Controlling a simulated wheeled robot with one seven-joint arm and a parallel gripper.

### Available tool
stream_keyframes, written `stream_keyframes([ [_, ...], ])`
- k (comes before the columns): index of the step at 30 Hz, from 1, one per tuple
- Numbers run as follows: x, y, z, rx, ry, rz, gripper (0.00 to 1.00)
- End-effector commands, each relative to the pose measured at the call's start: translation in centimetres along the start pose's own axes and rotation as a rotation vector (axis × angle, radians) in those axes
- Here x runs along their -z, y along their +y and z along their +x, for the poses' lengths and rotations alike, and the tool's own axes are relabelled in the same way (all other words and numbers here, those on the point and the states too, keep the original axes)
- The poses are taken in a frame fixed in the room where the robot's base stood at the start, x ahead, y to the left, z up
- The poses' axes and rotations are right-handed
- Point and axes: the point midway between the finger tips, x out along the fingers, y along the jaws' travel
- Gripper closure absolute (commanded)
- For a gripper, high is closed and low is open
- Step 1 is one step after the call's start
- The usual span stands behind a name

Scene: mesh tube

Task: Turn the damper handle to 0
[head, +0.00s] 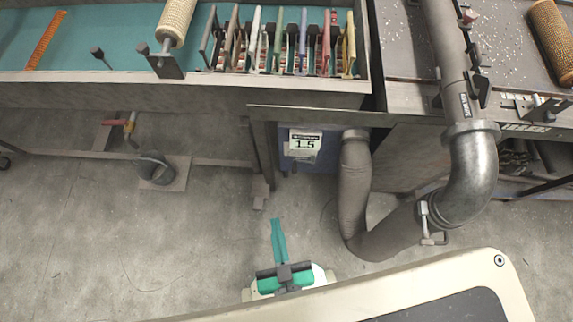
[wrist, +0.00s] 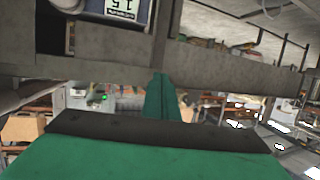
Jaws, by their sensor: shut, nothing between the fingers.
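My gripper (head: 277,222) has teal fingers, shut and empty, above the floor at the lower middle, left of and well apart from the pipe. The fingers (wrist: 160,82) also show in the wrist view, touching nothing that I can see.
A panel reading 1.5 (head: 305,143) sits under the bench; it shows upside down in the wrist view (wrist: 124,7). A hose (head: 355,190) curves to a metal elbow (head: 475,175) with a clamp (head: 430,237). A bench (head: 150,88) spans the left; open floor (head: 70,240) lies before it.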

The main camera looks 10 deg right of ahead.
Motion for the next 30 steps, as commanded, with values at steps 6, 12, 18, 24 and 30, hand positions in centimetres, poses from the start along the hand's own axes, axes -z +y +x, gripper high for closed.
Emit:
stream_keyframes([
  [6,-6.4,1.7,5.9,-0.036,-0.147,0.0,1.0],
  [12,-12.3,3.8,12.2,-0.08,-0.319,0.015,1.0],
  [18,-16.3,6.1,18.1,-0.122,-0.491,0.045,1.0],
  [24,-18.4,8.4,23.5,-0.156,-0.664,0.089,1.0],
  [30,-18.3,10.4,27.9,-0.177,-0.828,0.145,1.0],
])
